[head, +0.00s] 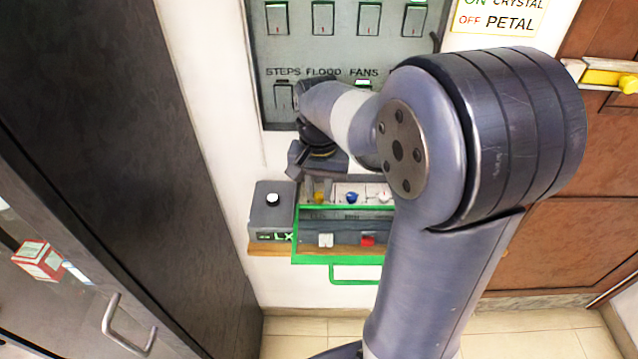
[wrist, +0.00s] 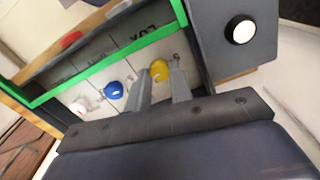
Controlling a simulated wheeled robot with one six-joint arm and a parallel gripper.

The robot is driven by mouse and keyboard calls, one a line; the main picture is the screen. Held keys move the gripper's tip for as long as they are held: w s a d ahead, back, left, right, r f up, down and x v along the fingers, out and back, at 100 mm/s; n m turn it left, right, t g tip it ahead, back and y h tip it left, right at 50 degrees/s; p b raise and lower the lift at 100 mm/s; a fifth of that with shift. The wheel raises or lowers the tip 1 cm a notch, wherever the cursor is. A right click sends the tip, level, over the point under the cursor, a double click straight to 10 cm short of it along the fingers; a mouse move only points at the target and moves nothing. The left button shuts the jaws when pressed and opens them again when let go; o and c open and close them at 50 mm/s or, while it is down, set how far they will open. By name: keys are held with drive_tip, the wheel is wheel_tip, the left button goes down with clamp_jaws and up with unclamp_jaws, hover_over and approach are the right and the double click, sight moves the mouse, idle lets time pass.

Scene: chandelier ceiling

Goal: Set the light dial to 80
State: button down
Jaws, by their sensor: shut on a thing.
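My gripper (wrist: 162,88) points at a row of small knobs, its two fingers on either side of the yellow knob (wrist: 159,71), shut on it. The yellow knob also shows in the head view (head: 319,198), just below my gripper. A blue knob (wrist: 114,90) and a white knob (wrist: 78,108) sit in the same row, apart from the fingers. A grey box (head: 272,220) beside them has a round white knob (head: 272,199) on top and a display that appears to read "LX". Which knob is the light dial, and its setting, I cannot tell.
A green frame with a handle (head: 332,274) crosses the front of the knob unit. White and red items (head: 367,240) sit behind it. A grey switch panel (head: 345,55) is above on the wall. A dark cabinet door (head: 150,150) stands close on the left.

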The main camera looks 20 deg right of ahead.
sight(319, 195)
drive_tip(key=shift+m, duration=1.2)
drive_tip(key=c, duration=1.5)
unclamp_jaws()
drive_tip(key=shift+c, duration=0.2)
wheel_tip(319, 195, up, 11)
drive_tip(key=shift+f, duration=0.2)
wheel_tip(319, 195, down, 11)
drive_tip(key=shift+r, duration=0.15)
